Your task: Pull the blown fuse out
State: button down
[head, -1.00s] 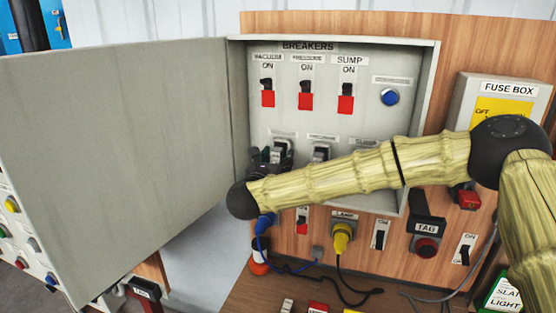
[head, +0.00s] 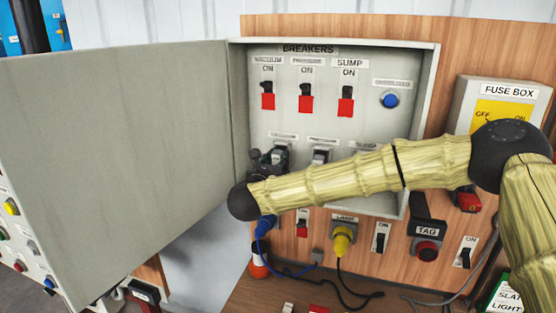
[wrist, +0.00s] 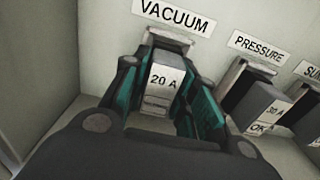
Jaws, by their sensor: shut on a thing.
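The vacuum fuse (wrist: 161,78), a grey block marked 20 A, sits between the teal-lined fingers of my gripper (wrist: 165,92) in the wrist view. My gripper is shut on it from both sides. The fuse is under the VACUUM label, in front of a dark holder (wrist: 168,43). I cannot tell how deep it sits in the holder, and its lower face is partly hidden. In the head view my gripper (head: 268,161) is at the left of the fuse row, inside the open breaker cabinet (head: 420,130).
The pressure fuse (wrist: 262,104), marked 30 A OK, stands close to the right of my gripper. The sump fuse (wrist: 311,118) is farther right. Red-based breakers (head: 306,99) are above. The open cabinet door (head: 120,150) stands at the left.

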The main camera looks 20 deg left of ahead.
jog(key=shift+s, duration=0.15)
jog(key=shift+s+a+f+b, duration=0.1)
jog(key=shift+s+b, duration=1.1)
jog(key=shift+s, duration=0.7)
jog(key=shift+s+b, duration=0.45)
jog(key=shift+s, duration=0.6)
